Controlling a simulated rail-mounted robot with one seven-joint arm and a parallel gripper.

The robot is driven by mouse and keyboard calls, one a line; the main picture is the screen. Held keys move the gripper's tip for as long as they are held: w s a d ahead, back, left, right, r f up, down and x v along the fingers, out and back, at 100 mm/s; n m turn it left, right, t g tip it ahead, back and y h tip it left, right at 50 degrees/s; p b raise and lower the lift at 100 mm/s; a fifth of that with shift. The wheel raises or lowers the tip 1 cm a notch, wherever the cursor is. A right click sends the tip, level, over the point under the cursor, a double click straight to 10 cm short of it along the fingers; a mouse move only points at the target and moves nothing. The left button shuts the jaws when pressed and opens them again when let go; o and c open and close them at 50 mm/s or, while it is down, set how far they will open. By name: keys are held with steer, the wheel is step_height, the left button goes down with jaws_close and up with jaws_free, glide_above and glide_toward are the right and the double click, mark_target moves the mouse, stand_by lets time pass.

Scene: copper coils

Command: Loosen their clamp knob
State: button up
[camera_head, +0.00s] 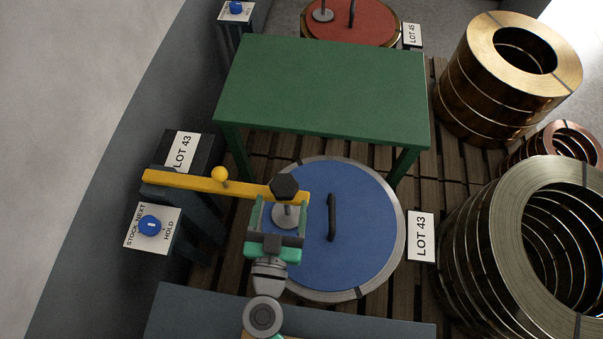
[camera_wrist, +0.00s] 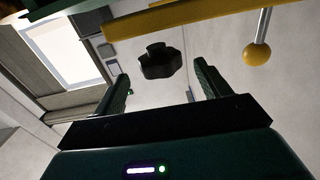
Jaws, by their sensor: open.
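The black lobed clamp knob (camera_head: 285,187) is at the right end of a yellow bar (camera_head: 190,182), over a blue round lid (camera_head: 360,230). A grey round foot (camera_head: 285,216) shows below the knob. My gripper (camera_head: 280,202) is open, with one finger to each side of the foot in the head view. In the wrist view the knob (camera_wrist: 160,65) lies between and just beyond the open fingertips of my gripper (camera_wrist: 163,86). It appears untouched by either finger. The yellow bar also crosses the top of the wrist view (camera_wrist: 180,18).
A yellow ball (camera_head: 219,173) on a stem stands on the bar. The lid has a black handle (camera_head: 332,217). A green table (camera_head: 325,90) stands behind. A blue-knobbed post (camera_head: 150,225) is at left. Metal coils (camera_head: 510,75) stand at right on slatted wood.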

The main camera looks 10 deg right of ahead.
mark_target(286, 174)
steer(key=x, duration=0.7)
steer(key=shift+w+r, duration=0.1)
steer(key=shift+w, duration=0.05)
steer(key=c, duration=1)
steer(key=shift+p, duration=0.3)
steer(key=shift+y, duration=0.3)
